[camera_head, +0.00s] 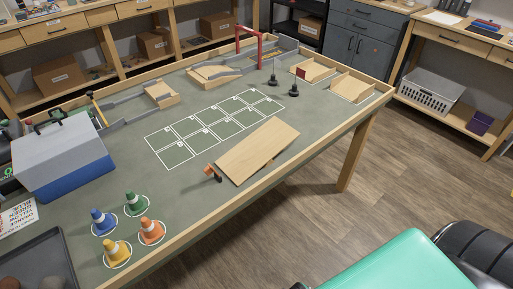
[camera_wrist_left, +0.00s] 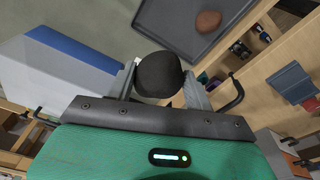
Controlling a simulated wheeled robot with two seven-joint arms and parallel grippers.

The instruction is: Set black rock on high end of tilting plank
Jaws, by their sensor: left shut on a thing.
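My left gripper (camera_wrist_left: 160,80) is shut on the black rock (camera_wrist_left: 158,72), which sits between its two fingers in the left wrist view. A dark tray is beyond it there. Neither the rock nor the left gripper shows in the head view. The pale wooden tilting plank (camera_head: 257,150) lies on the green table top near its front edge, with a small orange-and-black piece (camera_head: 212,172) at its left end. I cannot tell clearly which end is higher. My right gripper is not in view.
A blue-and-white toolbox (camera_head: 62,160) stands at the left. Several colored cones (camera_head: 151,231) stand near the front left. A dark tray (camera_head: 50,250) holds brownish rocks; one brown rock (camera_wrist_left: 208,22) shows in the wrist view. A white grid (camera_head: 215,128) lies behind the plank.

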